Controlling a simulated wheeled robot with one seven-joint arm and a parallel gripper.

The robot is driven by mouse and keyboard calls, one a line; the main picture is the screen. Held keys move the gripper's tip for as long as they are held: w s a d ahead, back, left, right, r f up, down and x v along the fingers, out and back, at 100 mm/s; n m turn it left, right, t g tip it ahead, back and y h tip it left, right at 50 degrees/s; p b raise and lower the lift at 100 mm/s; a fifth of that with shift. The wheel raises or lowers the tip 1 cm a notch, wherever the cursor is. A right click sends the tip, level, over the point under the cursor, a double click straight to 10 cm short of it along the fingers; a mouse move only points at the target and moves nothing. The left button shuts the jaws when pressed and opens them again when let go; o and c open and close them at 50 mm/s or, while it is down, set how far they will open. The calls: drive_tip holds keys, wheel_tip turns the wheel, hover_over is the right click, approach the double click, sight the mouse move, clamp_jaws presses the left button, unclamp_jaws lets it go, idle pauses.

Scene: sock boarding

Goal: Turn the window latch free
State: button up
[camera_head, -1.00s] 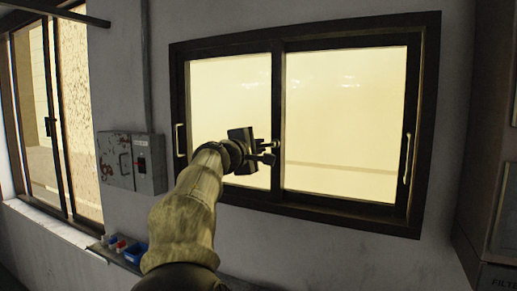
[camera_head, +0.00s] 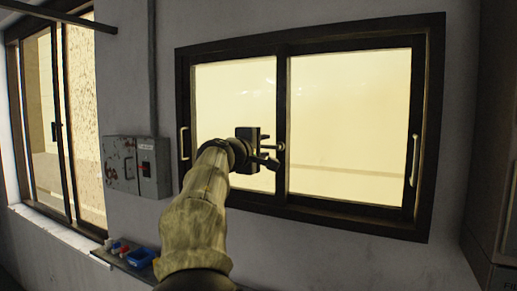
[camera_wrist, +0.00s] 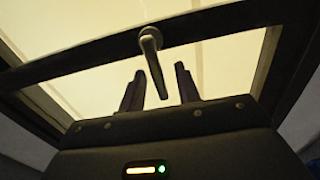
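The window latch (camera_wrist: 152,60) shows in the wrist view as a round pivot on the dark frame bar with a lever hanging down, slightly tilted to the right at its lower end. My gripper (camera_wrist: 160,88) is open, with one finger on each side of the lever in that view. I see no clear contact, and the depth gap cannot be told. The lever is hard to make out there.
The dark-framed sliding window (camera_head: 310,43) has pale handles at its left (camera_head: 184,143) and right (camera_head: 413,160) sides. A grey electrical box (camera_head: 153,168) is on the wall to the left. A cabinet stands at far right.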

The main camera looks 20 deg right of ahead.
drive_tip(key=b+v, duration=0.9)
drive_tip(key=v, duration=0.8)
drive_tip(key=shift+s+a, duration=0.1)
drive_tip(key=shift+a, duration=0.05)
drive_tip(key=w+d+f+g+y, duration=0.1)
drive_tip(key=w+d+f+y, duration=0.15)
drive_tip(key=f, duration=0.75)
drive_tip(key=w+d+f+g+y, duration=0.1)
drive_tip(key=w+d+f+y, duration=0.2)
drive_tip(key=f, duration=0.6)
wheel_tip(320, 180, down, 14)
drive_tip(key=s+a+g+y+p, duration=0.1)
drive_tip(key=a+g+y, duration=0.1)
drive_tip(key=y, duration=0.1)
drive_tip(key=s+a+f+m+g+y, duration=0.2)
drive_tip(key=s+a+f+m, duration=0.1)
drive_tip(key=s+f, duration=0.8)
drive_tip(key=s+a+f+m+g+y+p, duration=0.1)
drive_tip(key=s+a+f+m+g+y, duration=0.1)
drive_tip(key=s+f, duration=0.9)
drive_tip(key=shift+a+f+m+y, duration=0.55)
drive_tip(key=shift+a+m+y, duration=0.3)
drive_tip(key=shift+a+m, duration=0.3)
